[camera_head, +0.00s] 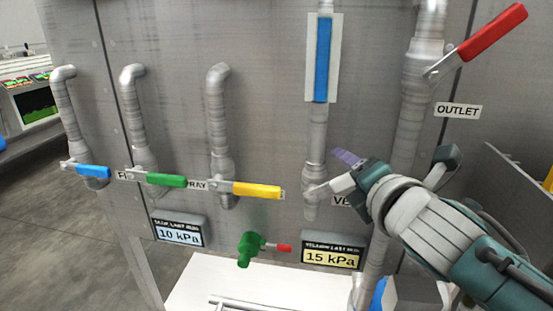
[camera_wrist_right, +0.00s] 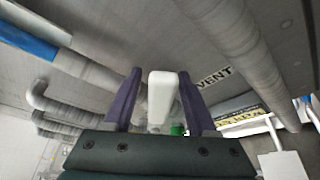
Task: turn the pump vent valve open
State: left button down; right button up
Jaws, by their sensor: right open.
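The vent valve has a white lever (camera_head: 341,184) on the vertical pipe with the blue band (camera_head: 322,60). The lever points right and slightly up from the pipe. My right gripper (camera_head: 346,172) reaches it from the right; one purple finger shows above the lever. In the right wrist view the white lever (camera_wrist_right: 162,98) stands between the two spread purple fingers (camera_wrist_right: 160,85), with small gaps visible at its sides. The jaws are open. The VENT label (camera_wrist_right: 214,77) is readable there, but my gripper partly hides it in the head view. My left gripper is out of view.
Blue (camera_head: 93,171), green (camera_head: 166,180) and yellow (camera_head: 257,190) levers lie sideways to the left. A red outlet lever (camera_head: 493,33) slants up at the right. Below are 10 kPa (camera_head: 179,234) and 15 kPa (camera_head: 331,256) displays and a small green tap (camera_head: 249,248).

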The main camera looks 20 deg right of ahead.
jog(key=p+v, duration=0.2)
jog(key=v, duration=0.8)
jog(key=shift+w, duration=0.1)
jog(key=shift+c, duration=0.4)
